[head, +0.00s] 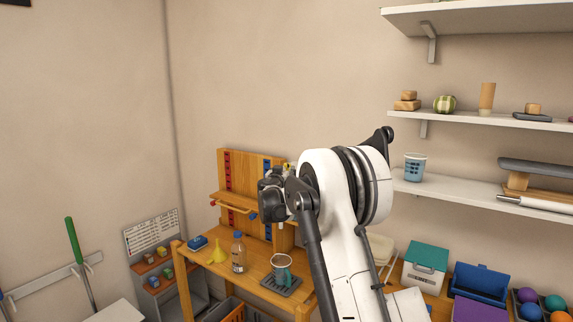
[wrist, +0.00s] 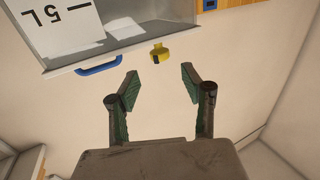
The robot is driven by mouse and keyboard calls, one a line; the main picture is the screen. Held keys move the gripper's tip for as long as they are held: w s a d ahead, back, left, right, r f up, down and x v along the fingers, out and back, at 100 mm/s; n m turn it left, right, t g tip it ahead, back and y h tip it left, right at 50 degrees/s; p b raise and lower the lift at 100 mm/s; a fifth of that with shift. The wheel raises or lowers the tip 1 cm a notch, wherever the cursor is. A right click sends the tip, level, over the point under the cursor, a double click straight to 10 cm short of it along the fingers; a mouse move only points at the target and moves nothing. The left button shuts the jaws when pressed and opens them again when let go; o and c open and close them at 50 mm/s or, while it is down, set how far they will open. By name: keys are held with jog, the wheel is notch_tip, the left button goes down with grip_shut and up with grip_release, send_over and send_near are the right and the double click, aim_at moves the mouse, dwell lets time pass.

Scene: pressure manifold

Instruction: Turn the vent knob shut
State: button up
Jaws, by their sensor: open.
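In the wrist view a small yellow knob-like part (wrist: 160,52) with a dark patch sits just below the grey lower edge of a clear-fronted box. It looks like the vent knob, but no label on it is readable. My gripper (wrist: 160,82) is open and empty, with its two green-padded fingers apart. The yellow part appears beyond the fingertips, roughly centred between them and not touched. In the head view my gripper (head: 271,196) is in front of the wooden bench's back panel. My arm hides much of what lies behind it.
A blue handle (wrist: 98,67) is left of the yellow part, and a white "5 L" label (wrist: 50,25) is on the box. The wooden bench (head: 228,270) holds a bottle (head: 238,253), a yellow funnel (head: 217,253) and a cup (head: 281,267). Shelves (head: 470,121) are at the right.

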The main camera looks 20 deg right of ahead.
aim_at(287, 165)
jog(key=shift+p+x, duration=0.7)
jog(key=shift+x, duration=3.3)
grip_shut()
